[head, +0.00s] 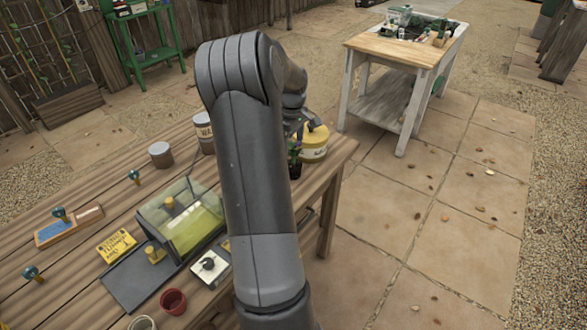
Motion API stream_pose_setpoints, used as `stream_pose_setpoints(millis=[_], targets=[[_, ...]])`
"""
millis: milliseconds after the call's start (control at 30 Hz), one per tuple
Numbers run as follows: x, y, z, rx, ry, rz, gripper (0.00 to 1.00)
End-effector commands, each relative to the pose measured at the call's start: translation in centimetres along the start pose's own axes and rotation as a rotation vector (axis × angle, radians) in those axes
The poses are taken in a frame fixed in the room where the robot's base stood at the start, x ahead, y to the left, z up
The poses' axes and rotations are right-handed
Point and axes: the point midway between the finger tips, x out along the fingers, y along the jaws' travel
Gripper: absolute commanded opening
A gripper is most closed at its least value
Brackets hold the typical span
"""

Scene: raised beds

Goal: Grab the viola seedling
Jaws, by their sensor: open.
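A small green plant in a dark pot (295,168), which looks like the viola seedling, stands near the far right end of the wooden bench (335,158). Its left side is close to my arm's outline in the picture. My gripper (300,128) is open, just above and behind the plant in the picture. It is small, dark and mostly hidden by my arm, so its fingertips and any contact with the plant are unclear.
A yellow labelled tub (314,146) stands right beside the plant. A clear-lidded propagator box (185,215), grey tins (160,154) and a red pot (173,301) are on the bench. A white-legged table (385,48) stands beyond. Paving at right is free.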

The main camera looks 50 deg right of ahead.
Motion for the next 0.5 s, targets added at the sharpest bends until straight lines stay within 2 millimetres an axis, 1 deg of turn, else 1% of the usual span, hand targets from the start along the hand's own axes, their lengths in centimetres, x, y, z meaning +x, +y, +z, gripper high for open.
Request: stream_pose_setpoints(millis=[33, 100, 367, 500], targets=[[0.9, 0.0, 0.0, 0.001, -0.001, -0.001, 0.76], [1.7, 0.0, 0.0, 0.001, -0.001, -0.001, 0.76], [3.4, 0.1, 0.0, 0.0, 0.0, -0.001, 0.76], [5.4, 0.3, 0.1, 0.001, -0.002, -0.002, 0.76]])
